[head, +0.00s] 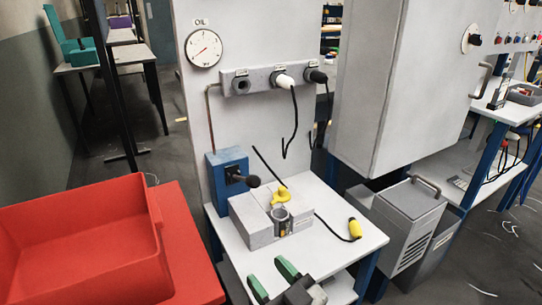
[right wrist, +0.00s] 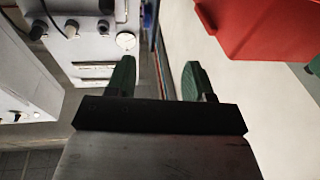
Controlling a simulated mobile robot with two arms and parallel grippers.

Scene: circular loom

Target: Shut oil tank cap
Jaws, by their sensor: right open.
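A grey block-shaped tank (head: 253,228) sits on the small white table. A round metal filler opening (head: 282,216) shows at its front. A yellow cap (head: 281,194) stands raised behind the opening, apart from its mouth, which looks uncovered. My right gripper (head: 272,279) is at the bottom of the head view, in front of the tank and apart from it. Its green fingers are open and empty, and they also show spread in the right wrist view (right wrist: 157,80). The cap cannot be made out in the right wrist view. My left gripper is not in view.
A red bin (head: 148,225) stands at the left and a blue box with a black-knobbed lever (head: 228,168) behind the tank. A yellow plug (head: 355,229) on a black cable lies right of the tank. A grey cabinet (head: 362,90) stands at the right.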

